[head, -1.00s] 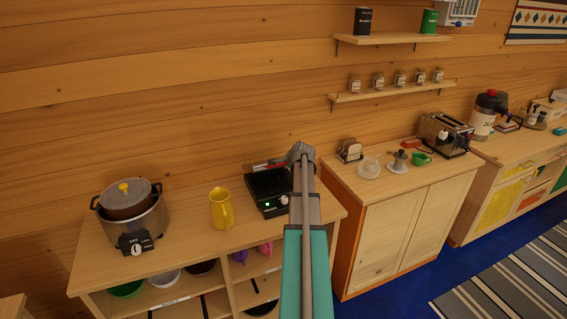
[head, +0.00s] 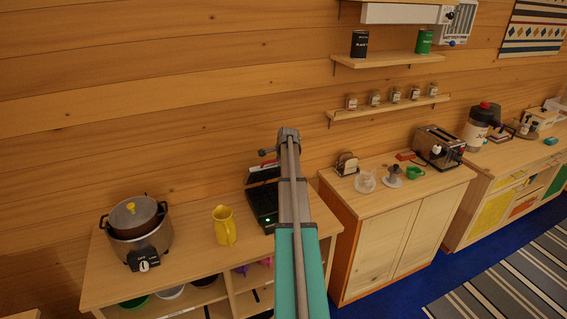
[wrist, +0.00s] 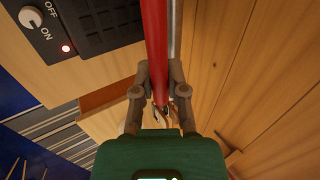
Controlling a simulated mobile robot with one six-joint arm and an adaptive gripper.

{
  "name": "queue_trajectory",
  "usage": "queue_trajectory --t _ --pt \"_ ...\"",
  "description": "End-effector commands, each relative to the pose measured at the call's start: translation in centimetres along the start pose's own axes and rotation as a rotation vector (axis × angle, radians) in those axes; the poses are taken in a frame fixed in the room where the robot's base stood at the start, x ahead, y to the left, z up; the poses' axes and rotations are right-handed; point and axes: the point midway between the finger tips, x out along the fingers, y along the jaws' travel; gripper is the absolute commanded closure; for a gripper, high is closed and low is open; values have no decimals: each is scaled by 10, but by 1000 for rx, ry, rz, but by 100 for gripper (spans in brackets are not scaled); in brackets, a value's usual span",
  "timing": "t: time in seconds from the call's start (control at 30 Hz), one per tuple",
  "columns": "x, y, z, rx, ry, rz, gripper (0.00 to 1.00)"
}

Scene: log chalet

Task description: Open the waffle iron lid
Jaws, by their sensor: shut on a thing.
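The waffle iron (head: 263,203) stands on the low wooden unit, partly hidden behind my arm. Its dark ridged lower plate lies bare in the wrist view (wrist: 100,20), with the ON/OFF knob and a lit lamp beside it. The red lid (wrist: 157,45) shows nearly edge-on in the wrist view, raised at a steep angle from the plate. A little of it shows in the head view (head: 264,174). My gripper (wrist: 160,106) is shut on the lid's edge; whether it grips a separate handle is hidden. In the head view my gripper (head: 268,151) is above the iron.
A yellow jug (head: 224,226) stands left of the iron, and a slow cooker (head: 137,232) farther left. The log wall (head: 180,110) rises close behind. A cabinet (head: 385,235) with a toaster (head: 437,146) and cups is to the right. Wall shelves (head: 388,57) hang above it.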

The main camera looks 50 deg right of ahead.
Motion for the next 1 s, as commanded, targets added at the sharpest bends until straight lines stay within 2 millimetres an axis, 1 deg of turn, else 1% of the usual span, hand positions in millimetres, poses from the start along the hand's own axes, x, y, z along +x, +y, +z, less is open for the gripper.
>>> queue_trajectory --t 0.03,0.17,0.27,0.37,0.5,0.7,0.8,1.0 --pt "-3 -10 -5 -1 10 -1 100" --pt "-2 -29 -5 -4 11 -2 100" --pt "-1 -47 -4 -7 11 -3 100" --pt "2 -70 -2 -9 11 -3 100" --pt "12 -105 -1 -11 10 -3 100" --pt "31 -146 0 -13 10 -3 100" --pt "40 -162 2 -12 9 -3 100" --pt "55 -182 3 -13 8 -3 100"
